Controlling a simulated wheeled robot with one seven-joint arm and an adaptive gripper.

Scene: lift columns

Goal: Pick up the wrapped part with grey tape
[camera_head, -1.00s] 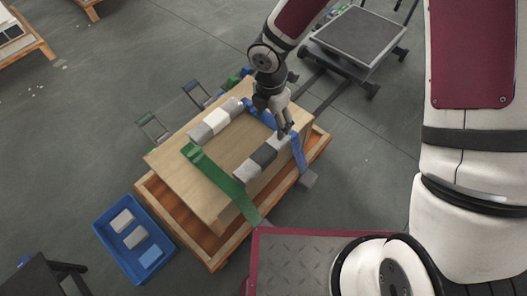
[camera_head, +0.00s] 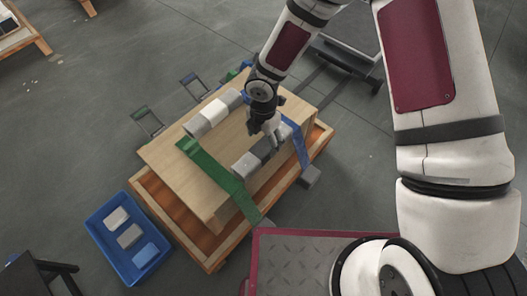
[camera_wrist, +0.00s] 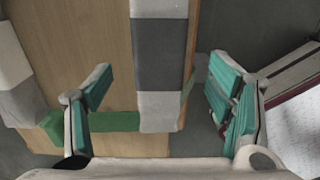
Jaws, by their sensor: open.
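The wrapped part with a dark grey tape band (camera_head: 247,163) and light grey ends lies on a wooden box, near its right edge. In the wrist view this part (camera_wrist: 160,55) runs between my fingers, with its near end over a green strap. My gripper (camera_head: 267,138) is above the part's far portion, pointing down, and hides some of it. In the wrist view my gripper (camera_wrist: 158,75) is open, one teal-padded finger on each side of the part. I cannot tell how far above it the fingertips are. A second wrapped part with a white band (camera_head: 213,113) lies on the box's far left side.
The wooden box (camera_head: 200,178) sits on a wooden pallet (camera_head: 165,205). A green strap (camera_head: 215,170) and a blue strap (camera_head: 298,145) cross it. A blue tray (camera_head: 103,240) with three small pieces is on the floor at left. A grey platform cart (camera_head: 345,62) stands behind.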

